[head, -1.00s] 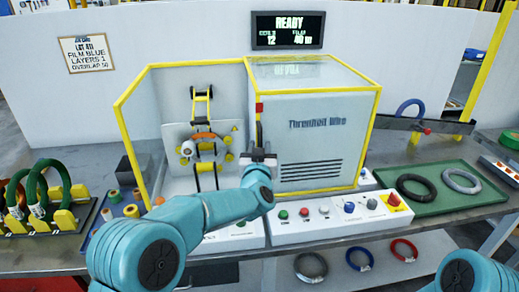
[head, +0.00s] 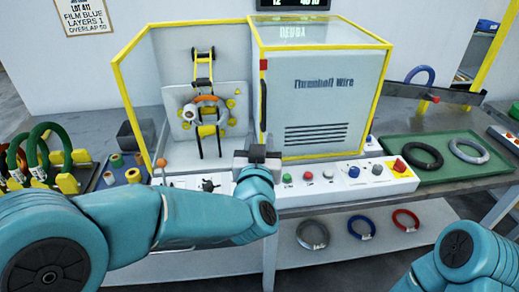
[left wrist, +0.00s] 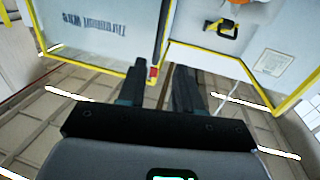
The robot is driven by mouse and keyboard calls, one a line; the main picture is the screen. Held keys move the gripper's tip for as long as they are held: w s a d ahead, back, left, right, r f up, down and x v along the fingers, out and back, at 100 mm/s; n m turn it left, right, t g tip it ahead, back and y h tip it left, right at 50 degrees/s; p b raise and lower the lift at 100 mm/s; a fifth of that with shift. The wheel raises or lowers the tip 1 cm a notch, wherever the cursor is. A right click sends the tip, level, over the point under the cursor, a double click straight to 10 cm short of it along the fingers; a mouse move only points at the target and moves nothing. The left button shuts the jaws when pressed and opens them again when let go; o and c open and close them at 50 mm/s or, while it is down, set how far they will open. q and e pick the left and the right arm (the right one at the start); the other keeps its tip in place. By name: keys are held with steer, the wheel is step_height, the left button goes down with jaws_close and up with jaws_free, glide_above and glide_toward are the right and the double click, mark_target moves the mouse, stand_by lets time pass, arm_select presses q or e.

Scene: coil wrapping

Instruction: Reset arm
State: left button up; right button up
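My left gripper (head: 257,154) is raised in front of the wrapping machine (head: 318,105), near the machine door's left edge. In the left wrist view the two dark fingers (left wrist: 160,80) stand apart with nothing between them. An orange coil (head: 207,98) sits at the machine's grey plate (head: 175,93), in the open bay left of the door. My right arm enters at the lower right; its gripper is out of view.
The control panel (head: 325,178) with buttons lies just below my left gripper. Black (head: 424,154) and grey (head: 469,150) coils lie on a green tray (head: 440,176) at right. Green coils (head: 40,150) stand at left. Several coils lie on the lower shelf (head: 375,262).

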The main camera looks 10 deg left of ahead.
arm_select(q)
steer(key=shift+s, duration=0.55)
steer(key=shift+f, duration=0.1)
steer(key=s+a+f+g+h, duration=0.1)
steer(key=s+a+f+g, duration=0.15)
steer(key=f, duration=0.75)
steer(key=s+a+f+g+h, duration=0.1)
steer(key=s+f+g, duration=0.25)
steer(key=f, duration=0.75)
steer(key=s+a+f+g+h, duration=0.1)
steer(key=s+f+g, duration=0.2)
steer(key=f, duration=0.7)
steer(key=s+a+f+g, duration=0.1)
steer(key=s+f+g, duration=0.3)
steer(key=s, duration=0.6)
steer(key=s+a+f+n+g+h, duration=0.1)
steer(key=s+f+g, duration=0.3)
steer(key=s+f, duration=0.4)
steer(key=shift+s+n+g+h, duration=0.3)
steer(key=shift+s, duration=0.95)
